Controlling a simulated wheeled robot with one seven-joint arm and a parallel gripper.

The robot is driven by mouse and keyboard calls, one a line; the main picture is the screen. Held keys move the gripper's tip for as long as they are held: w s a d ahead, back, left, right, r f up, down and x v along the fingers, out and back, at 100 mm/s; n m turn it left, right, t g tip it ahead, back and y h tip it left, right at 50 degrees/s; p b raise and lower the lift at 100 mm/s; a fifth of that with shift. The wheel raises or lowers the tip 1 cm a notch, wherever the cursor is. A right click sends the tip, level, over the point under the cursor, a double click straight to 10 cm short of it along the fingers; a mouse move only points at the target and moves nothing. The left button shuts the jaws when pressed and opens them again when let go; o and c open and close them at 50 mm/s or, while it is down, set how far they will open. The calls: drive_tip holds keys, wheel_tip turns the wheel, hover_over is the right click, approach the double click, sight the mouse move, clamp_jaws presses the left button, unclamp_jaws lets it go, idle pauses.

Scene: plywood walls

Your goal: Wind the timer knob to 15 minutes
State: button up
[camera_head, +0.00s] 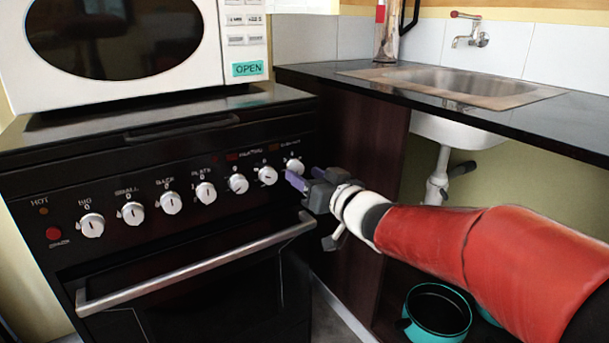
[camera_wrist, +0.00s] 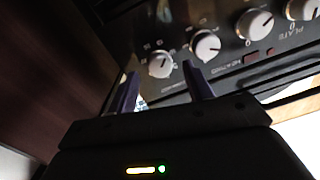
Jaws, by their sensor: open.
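The black oven panel (camera_head: 150,205) carries a row of white knobs. The rightmost knob (camera_head: 294,165) looks like the timer knob, though its label is too small to read. In the wrist view this knob (camera_wrist: 160,64) is the leftmost, with small marks around it. My gripper (camera_head: 301,172) is just in front of and slightly below it, with purple fingers apart and empty. In the wrist view my gripper (camera_wrist: 160,70) has one finger on each side of the line towards the knob, which appears beyond the tips. I cannot tell whether they touch it.
The neighbouring knob (camera_head: 268,175) is close on the left. The oven handle (camera_head: 200,265) runs below the panel. A dark cabinet side (camera_head: 350,165) stands close on the right, under the sink counter. A microwave (camera_head: 205,45) sits on top, and a teal pot (camera_head: 438,312) is low down.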

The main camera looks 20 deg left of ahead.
drive_tip(key=shift+w+a, duration=0.45)
drive_tip(key=shift+a, duration=0.15)
drive_tip(key=c, duration=1)
drive_tip(key=shift+o, duration=0.2)
drive_tip(key=o, duration=1)
drive_tip(key=shift+c, duration=0.2)
drive_tip(key=v, duration=0.8)
